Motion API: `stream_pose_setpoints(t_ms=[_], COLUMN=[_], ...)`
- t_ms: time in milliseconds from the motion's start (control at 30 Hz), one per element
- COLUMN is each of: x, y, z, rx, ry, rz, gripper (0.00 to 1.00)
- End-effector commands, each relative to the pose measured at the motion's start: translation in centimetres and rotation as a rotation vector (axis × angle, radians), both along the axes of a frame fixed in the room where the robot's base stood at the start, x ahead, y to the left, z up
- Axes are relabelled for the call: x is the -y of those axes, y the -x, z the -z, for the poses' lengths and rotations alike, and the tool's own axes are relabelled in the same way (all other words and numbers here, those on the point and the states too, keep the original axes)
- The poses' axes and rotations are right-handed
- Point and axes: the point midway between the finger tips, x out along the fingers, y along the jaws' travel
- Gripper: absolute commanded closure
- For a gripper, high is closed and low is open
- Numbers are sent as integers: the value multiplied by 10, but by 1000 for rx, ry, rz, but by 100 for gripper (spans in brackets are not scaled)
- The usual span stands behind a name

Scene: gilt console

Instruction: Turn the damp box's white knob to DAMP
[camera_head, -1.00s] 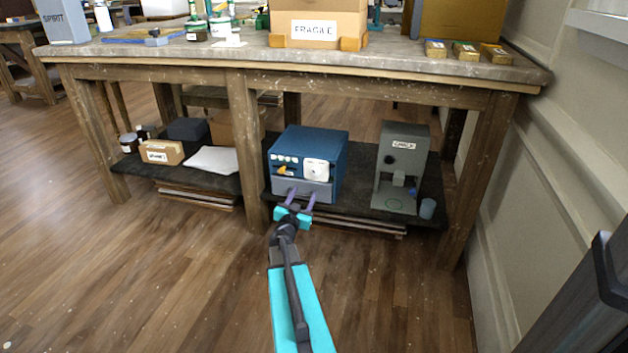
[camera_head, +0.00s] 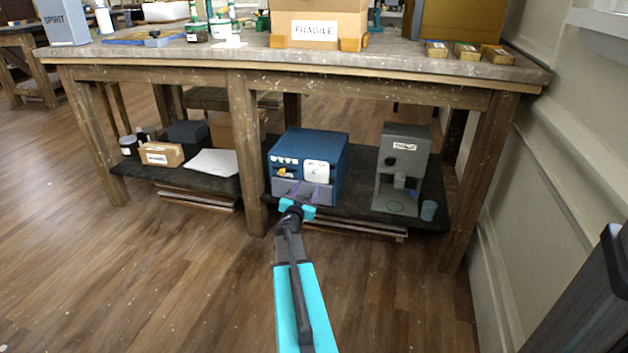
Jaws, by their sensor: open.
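The damp box appears to be the blue box (camera_head: 334,152) on the lower shelf, with a front panel facing me. A white plate or knob (camera_head: 317,170) is at the right of its panel, too small to read its setting or any lettering. A small yellow-orange part (camera_head: 284,172) is at the panel's left. I cannot tell whether the fingertips touch the box. Nothing shows between them.
A grey machine (camera_head: 402,165) and a small grey cup (camera_head: 428,210) stand right of the box. A table leg (camera_head: 245,150) stands close on its left. The tabletop (camera_head: 390,62) overhangs the shelf. The floor (camera_head: 170,270) in front is clear.

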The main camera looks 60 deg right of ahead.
Motion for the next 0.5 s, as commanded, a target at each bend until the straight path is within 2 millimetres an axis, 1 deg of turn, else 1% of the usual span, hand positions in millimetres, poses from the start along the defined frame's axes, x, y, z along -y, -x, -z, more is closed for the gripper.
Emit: stream_pose_setpoints(t_ms=[33, 500], x=[8, 55], y=[-3, -17], z=[2, 2], rx=[1, 0], ry=[2, 1], rz=[1, 1], gripper=[51, 51])
